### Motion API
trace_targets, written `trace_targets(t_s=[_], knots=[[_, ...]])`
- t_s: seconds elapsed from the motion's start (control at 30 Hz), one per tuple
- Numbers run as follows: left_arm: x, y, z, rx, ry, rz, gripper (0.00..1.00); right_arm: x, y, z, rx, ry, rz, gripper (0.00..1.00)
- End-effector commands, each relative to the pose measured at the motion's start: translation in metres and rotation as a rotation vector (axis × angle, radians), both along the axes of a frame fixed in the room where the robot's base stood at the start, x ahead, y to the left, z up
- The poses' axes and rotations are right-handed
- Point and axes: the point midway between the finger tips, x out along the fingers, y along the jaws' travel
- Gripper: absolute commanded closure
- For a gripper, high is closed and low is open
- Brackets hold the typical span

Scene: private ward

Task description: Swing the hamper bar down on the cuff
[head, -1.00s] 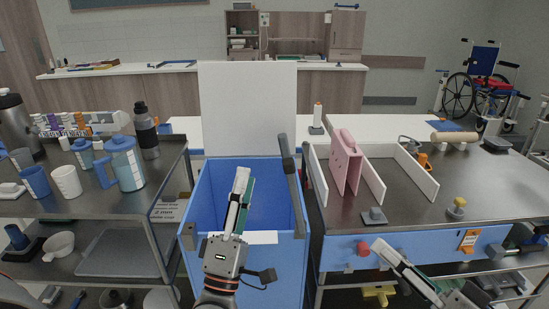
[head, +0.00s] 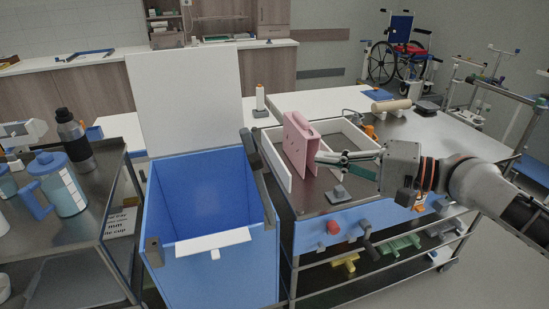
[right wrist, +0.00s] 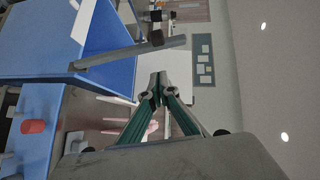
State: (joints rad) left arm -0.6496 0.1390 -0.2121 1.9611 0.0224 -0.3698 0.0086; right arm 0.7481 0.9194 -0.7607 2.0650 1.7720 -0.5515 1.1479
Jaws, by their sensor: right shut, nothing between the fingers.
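The blue hamper (head: 200,275) stands open with its white lid (head: 187,100) raised behind it. The dark grey hamper bar (head: 260,180) stands up steeply at the hamper's right side; it also shows in the right wrist view (right wrist: 130,52). A dark block (head: 153,251) at the hamper's front left corner may be the cuff. My right gripper (head: 318,158) is shut and empty, to the right of the bar and apart from it, near the pink holder (head: 297,150). It also shows in the right wrist view (right wrist: 158,85). My left gripper is out of view.
A steel trolley with a blue front (head: 352,222) stands right of the hamper, with a red knob (head: 333,227) and a white-walled tray (head: 273,160). A trolley with a blue jug (head: 62,190) and a dark bottle (head: 75,140) stands left. Floor is free at lower right.

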Motion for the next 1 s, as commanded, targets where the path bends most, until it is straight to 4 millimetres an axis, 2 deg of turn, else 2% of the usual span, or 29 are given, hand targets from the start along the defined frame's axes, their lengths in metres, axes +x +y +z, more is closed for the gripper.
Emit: trace_targets(t_s=[0.1,0.37,0.5,0.7,1.0], knots=[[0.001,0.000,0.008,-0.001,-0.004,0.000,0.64,0.010,0.022,0.001,0.005,-0.003,0.004,1.00],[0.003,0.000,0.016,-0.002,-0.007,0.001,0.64,0.033,0.066,-0.008,0.002,-0.003,0.004,1.00],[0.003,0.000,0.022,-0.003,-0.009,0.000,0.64,0.028,0.084,-0.012,0.002,-0.002,0.003,1.00],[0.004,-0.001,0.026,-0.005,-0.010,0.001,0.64,0.023,0.100,-0.016,0.001,-0.002,0.002,1.00],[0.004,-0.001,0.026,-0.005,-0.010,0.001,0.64,0.022,0.103,-0.018,0.000,-0.002,0.000,1.00]])
